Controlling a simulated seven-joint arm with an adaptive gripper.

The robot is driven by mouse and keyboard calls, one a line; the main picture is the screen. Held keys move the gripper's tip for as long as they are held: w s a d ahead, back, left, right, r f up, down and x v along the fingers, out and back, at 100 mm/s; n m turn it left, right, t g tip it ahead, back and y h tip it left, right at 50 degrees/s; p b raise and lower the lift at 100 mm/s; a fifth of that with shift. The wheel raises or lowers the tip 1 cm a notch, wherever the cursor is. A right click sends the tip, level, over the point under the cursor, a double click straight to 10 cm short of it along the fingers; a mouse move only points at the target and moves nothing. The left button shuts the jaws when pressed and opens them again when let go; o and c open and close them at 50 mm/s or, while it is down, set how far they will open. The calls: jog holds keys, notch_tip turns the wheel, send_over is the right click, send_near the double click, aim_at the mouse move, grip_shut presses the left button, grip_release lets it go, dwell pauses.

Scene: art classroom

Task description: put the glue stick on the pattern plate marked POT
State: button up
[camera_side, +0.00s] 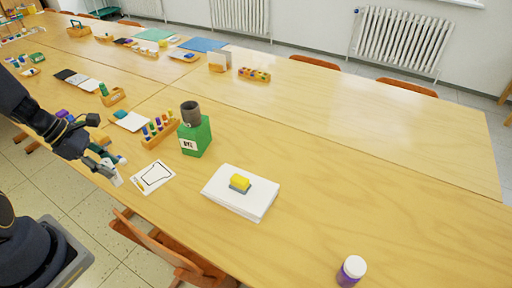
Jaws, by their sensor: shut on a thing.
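The pattern plate (160,169) is a white card with a black pot-like outline, flat near the table's front edge at left. A small yellow mark or piece shows at its lower left corner; I cannot read any word there. My gripper (116,178) is just left of the plate, pointing down at the table edge. It is shut on a small, pale thing, mostly hidden by the fingers; I cannot clearly tell whether it is the glue stick. A purple cylinder with a white cap (351,270) stands upright at the front right, far from my gripper.
A green box with a dark grey cylinder on top (195,137) stands behind the plate, beside a wooden rack of coloured pieces (160,132). A white paper stack (240,201) bears a yellow-and-grey block. An orange chair (170,250) is in front.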

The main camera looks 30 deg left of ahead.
jog(key=shift+w+a+f, duration=0.15)
jog(key=shift+w+a, duration=0.05)
jog(key=shift+a, duration=0.15)
jog(key=shift+w+a+f, duration=0.75)
jog(key=shift+w+f, duration=1.35)
jog(key=shift+w+a+f, duration=0.75)
jog(key=shift+w+f, duration=1.35)
jog(key=shift+f, duration=0.05)
jog(key=shift+w+a+f, duration=0.75)
jog(key=shift+w+f, duration=1.35)
jog(key=o, duration=1.1)
jog(key=shift+f, duration=0.1)
jog(key=shift+o, duration=0.2)
